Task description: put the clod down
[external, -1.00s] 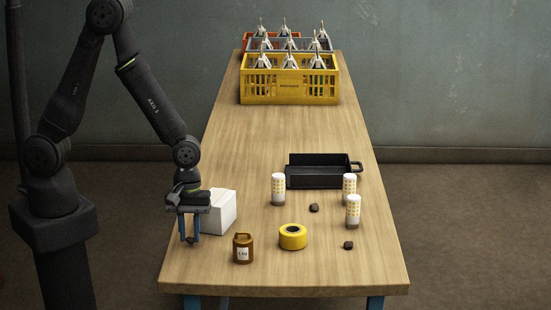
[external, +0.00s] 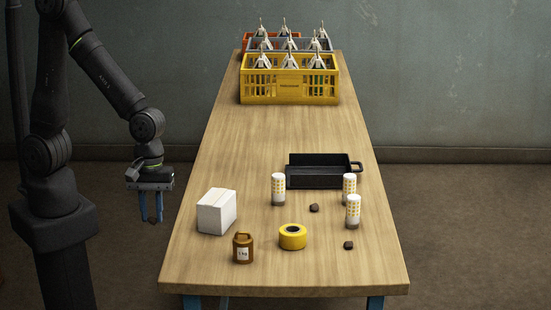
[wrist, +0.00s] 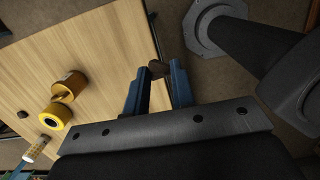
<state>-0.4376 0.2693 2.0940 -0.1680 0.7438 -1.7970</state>
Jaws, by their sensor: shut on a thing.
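My gripper (external: 152,218) hangs with its blue fingers down, left of the table's left edge in the external view. It is shut on a small dark brown clod (external: 152,222). Two similar dark clods lie on the table, one near the middle (external: 314,208) and one nearer the front right (external: 348,245).
On the table (external: 260,135) stand a white box (external: 216,212), a brown 1 kg weight (external: 243,250), a yellow roll (external: 292,237), a black tray (external: 320,177) and three white-and-yellow cylinders (external: 278,188). The table's middle is clear.

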